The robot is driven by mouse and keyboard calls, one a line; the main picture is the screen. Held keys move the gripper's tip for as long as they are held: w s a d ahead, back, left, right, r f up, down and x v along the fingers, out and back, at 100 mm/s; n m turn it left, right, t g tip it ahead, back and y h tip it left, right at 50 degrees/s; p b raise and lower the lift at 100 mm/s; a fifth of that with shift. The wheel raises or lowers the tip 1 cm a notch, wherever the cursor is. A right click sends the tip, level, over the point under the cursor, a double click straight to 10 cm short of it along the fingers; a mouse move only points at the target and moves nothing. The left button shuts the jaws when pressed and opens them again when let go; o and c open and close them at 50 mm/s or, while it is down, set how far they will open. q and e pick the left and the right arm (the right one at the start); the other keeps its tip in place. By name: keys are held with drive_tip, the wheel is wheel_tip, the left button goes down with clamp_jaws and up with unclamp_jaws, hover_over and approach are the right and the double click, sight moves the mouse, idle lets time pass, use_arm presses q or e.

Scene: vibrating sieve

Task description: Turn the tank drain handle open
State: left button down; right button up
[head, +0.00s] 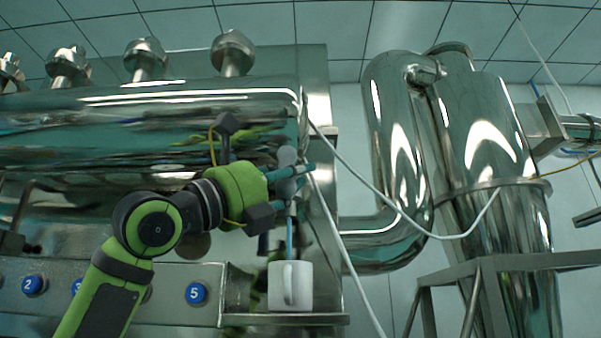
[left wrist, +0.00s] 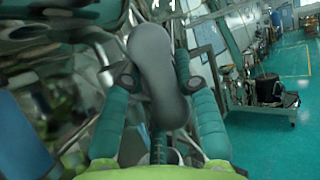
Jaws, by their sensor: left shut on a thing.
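The tank drain handle (left wrist: 157,72) is a grey, rounded lever. In the left wrist view it stands between the two teal fingers of my left gripper (left wrist: 158,95). In the head view the left gripper (head: 291,178) is shut on the handle (head: 288,157) near the right end of the shiny metal tank (head: 200,112). The fingers hide part of the handle and its valve. A thin teal pipe runs down below it toward a white mug (head: 290,286). My right gripper is not in view.
The mug stands on a small metal shelf (head: 331,319) under the handle. Blue numbered buttons (head: 196,293) line the panel at lower left. Large bent pipes (head: 385,150) and a metal frame (head: 480,268) are on the right. A white cable hangs beside the gripper.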

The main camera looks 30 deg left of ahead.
use_arm(q)
drive_tip(key=shift+s+a+r+m+g, duration=0.25)
drive_tip(key=shift+s+r+m+g, duration=0.15)
drive_tip(key=shift+m+g, duration=0.35)
drive_tip(key=c, duration=1.1)
unclamp_jaws()
drive_tip(key=shift+c, duration=0.2)
drive_tip(key=shift+o, duration=1.4)
drive_tip(key=shift+s+a, duration=0.1)
drive_tip(key=shift+s, duration=0.1)
drive_tip(key=shift+s+a+f, duration=0.15)
drive_tip(key=shift+s+f, duration=0.15)
drive_tip(key=shift+s, duration=0.05)
drive_tip(key=v, duration=1.2)
drive_tip(key=shift+a+r, duration=0.2)
drive_tip(key=shift+r, duration=0.1)
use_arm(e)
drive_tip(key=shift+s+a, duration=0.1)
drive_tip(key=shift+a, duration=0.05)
